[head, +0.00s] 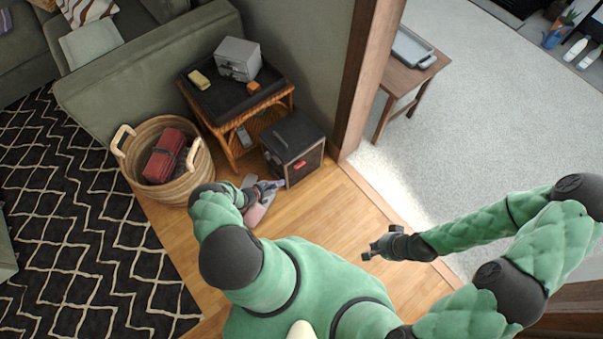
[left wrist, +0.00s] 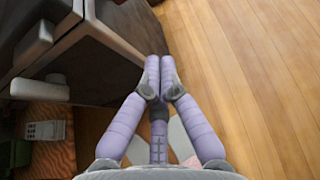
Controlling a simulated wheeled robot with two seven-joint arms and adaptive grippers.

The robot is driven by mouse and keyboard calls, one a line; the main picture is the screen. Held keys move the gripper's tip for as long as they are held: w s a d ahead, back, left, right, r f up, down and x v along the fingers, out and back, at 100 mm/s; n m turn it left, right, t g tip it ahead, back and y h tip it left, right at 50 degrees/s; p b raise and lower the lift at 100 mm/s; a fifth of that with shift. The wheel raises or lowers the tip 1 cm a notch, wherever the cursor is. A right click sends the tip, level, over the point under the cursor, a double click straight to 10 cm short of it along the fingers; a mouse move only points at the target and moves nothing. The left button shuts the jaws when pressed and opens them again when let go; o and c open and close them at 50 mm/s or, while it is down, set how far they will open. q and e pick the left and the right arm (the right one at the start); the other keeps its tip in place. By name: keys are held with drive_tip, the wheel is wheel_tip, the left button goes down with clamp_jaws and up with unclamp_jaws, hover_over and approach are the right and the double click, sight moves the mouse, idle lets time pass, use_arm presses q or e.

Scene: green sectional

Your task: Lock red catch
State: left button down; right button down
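The red catch (head: 300,164) is on the front face of a dark box (head: 293,138) standing on the wood floor; I cannot tell whether it is locked. My left gripper (head: 278,183) is low beside the box's front lower corner, apart from the catch. In the left wrist view its purple fingers (left wrist: 160,78) meet at the tips, with nothing visible between them. The box (left wrist: 115,35) fills the upper left there; no red catch can be made out. My right gripper (head: 370,250) is far from the box, over the floor, its fingers apart and empty.
A wicker side table (head: 233,135) with a grey drawer unit (head: 238,60) stands beside the box. A basket (head: 190,180) is left of it. A wooden door post (head: 365,75) is close on the box's right. Wood floor (head: 335,215) in front is clear.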

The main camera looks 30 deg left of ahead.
sight(299, 164)
use_arm(q)
drive_tip(key=shift+a, duration=0.15)
drive_tip(key=b+x, duration=0.5)
drive_tip(key=x, duration=0.5)
drive_tip(key=shift+w+r, duration=0.15)
drive_tip(key=shift+r, duration=0.85)
drive_tip(key=shift+w+r, duration=0.15)
drive_tip(key=shift+r, duration=0.85)
drive_tip(key=shift+r, duration=0.15)
